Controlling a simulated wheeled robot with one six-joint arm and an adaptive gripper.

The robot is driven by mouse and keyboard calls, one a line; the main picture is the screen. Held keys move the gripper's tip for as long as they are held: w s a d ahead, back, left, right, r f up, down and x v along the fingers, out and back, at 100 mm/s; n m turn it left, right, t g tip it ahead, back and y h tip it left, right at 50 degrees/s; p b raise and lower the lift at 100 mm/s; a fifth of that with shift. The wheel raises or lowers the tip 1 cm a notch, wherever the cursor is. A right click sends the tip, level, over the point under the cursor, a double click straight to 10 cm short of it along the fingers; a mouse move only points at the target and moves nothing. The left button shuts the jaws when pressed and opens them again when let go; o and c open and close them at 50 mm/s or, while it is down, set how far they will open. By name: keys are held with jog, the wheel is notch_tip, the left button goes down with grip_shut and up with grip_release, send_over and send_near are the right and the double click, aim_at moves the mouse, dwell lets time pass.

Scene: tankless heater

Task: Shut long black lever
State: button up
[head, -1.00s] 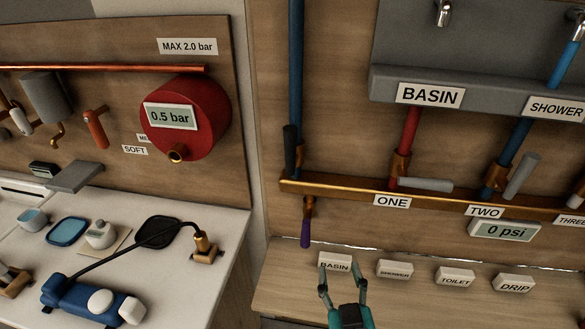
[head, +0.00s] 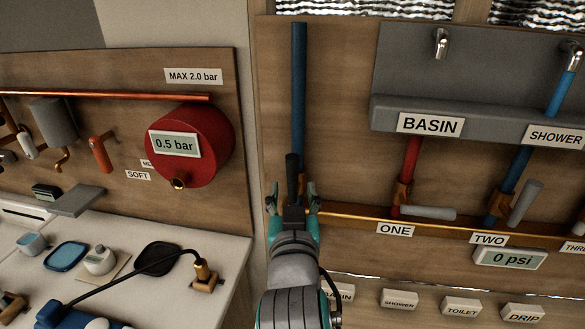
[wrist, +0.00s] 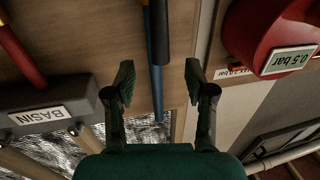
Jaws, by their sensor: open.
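The long black lever (head: 292,170) stands upright along the blue pipe (head: 299,85) at the left end of the brass manifold. In the wrist view, the lever (wrist: 155,35) hangs down from the top edge, in line with the gap between my fingers. My gripper (head: 292,198) is open, with one finger to each side of the lever's line near its lower part. In the wrist view, my gripper (wrist: 159,75) holds nothing, and I cannot tell how deep the lever lies between the fingers. My arm hides the lever's base in the head view.
Grey levers (head: 428,213) sit right along the brass manifold (head: 350,222). The red tank (head: 205,145) is on the left wall. A gauge (head: 510,259) reads 0 psi. Labelled blocks (head: 399,299) stand on the shelf below. The grey BASIN panel (head: 430,100) juts out at upper right.

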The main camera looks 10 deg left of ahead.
aim_at(293, 173)
jog(key=w, duration=0.2)
jog(key=w+a, duration=0.1)
jog(key=w, duration=0.5)
jog(key=shift+w+a, duration=0.2)
jog(key=shift+w, duration=0.05)
grip_shut()
